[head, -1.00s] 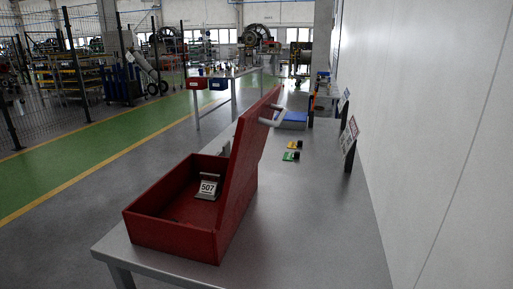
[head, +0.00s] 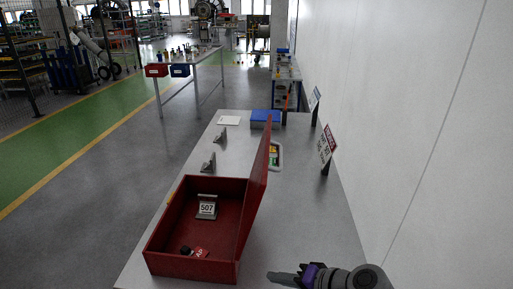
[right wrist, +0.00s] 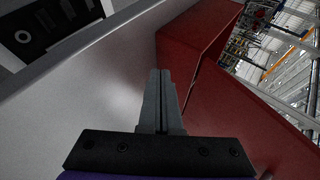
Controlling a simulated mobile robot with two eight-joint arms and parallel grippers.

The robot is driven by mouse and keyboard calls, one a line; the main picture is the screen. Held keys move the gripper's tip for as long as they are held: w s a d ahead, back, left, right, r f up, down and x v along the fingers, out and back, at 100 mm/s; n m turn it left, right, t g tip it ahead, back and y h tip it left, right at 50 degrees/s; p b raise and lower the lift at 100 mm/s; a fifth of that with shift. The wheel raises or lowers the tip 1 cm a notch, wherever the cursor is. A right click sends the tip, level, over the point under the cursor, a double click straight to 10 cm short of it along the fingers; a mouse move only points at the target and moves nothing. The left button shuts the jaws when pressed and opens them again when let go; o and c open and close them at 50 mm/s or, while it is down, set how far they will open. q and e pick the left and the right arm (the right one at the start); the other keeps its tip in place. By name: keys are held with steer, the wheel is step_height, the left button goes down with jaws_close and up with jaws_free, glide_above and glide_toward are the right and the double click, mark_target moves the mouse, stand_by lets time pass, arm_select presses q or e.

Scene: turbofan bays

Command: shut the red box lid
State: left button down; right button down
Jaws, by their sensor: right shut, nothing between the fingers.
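The red box (head: 192,268) stands on the grey table with its lid (head: 254,200) open, upright and leaning a little to the right. Inside the box are a tag marked 507 (head: 207,208) and a small red tag with a black part (head: 198,252). My right gripper (head: 272,275) is to the right of the box, low near the table, apart from the lid. In the right wrist view its fingers (right wrist: 160,75) are shut and empty, with the red box and lid (right wrist: 240,115) to their right. My left gripper is not in view.
The table (head: 310,215) is clear to the right of the box. Behind are a blue box (head: 265,118), two grey brackets (head: 209,165), a light tray (head: 278,157) and standing signs (head: 327,146). A white wall (head: 400,110) runs along the right.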

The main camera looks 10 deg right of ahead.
steer(key=w+d+r+m+t+y, duration=0.1)
steer(key=w+d+r+m+t, duration=0.1)
steer(key=w+r, duration=0.25)
steer(key=m+t+y+p, duration=0.1)
steer(key=m+t, duration=0.4)
steer(key=t, duration=0.2)
glide_toward(280, 151)
steer(key=d, duration=0.4)
steer(key=w+a+r, duration=0.1)
steer(key=w+a, duration=0.1)
steer(key=a, duration=0.1)
steer(key=w+a+r, duration=0.1)
steer(key=w+a, duration=0.1)
steer(key=w, duration=0.1)
steer(key=w+a+r, duration=0.1)
steer(key=w+a, duration=0.2)
steer(key=shift+w+a+r, duration=0.1)
steer(key=shift+w+a, duration=0.15)
steer(key=shift+a, duration=0.05)
